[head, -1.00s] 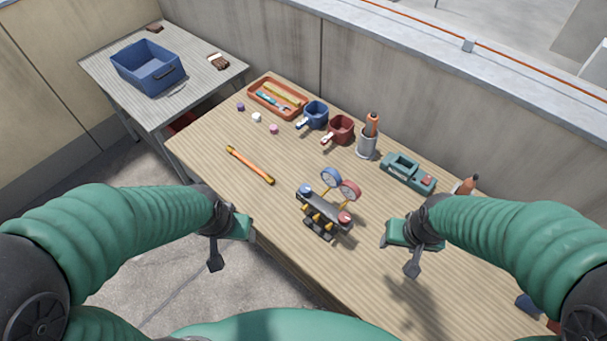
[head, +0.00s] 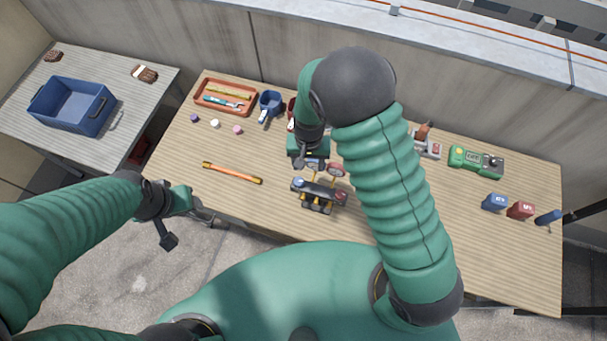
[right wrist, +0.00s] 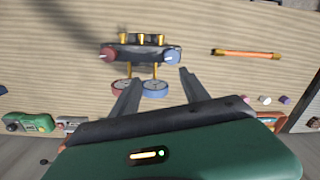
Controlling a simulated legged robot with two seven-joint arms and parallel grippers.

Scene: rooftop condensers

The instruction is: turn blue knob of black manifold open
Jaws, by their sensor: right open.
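The black manifold (head: 320,192) stands on the wooden table, with brass fittings and two gauges, one blue and one red. Its blue knob (head: 298,184) is at the left end and its red knob (head: 341,195) at the right. The right wrist view shows them reversed, with the blue knob (right wrist: 171,56) on the right. In the head view my right gripper (head: 314,161) is behind the manifold. My left gripper (head: 192,208) is off the table's front-left edge.
An orange rod (head: 232,173) lies left of the manifold. A green meter (head: 477,160) and blue and red blocks stand right. My right arm hides the table's middle right.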

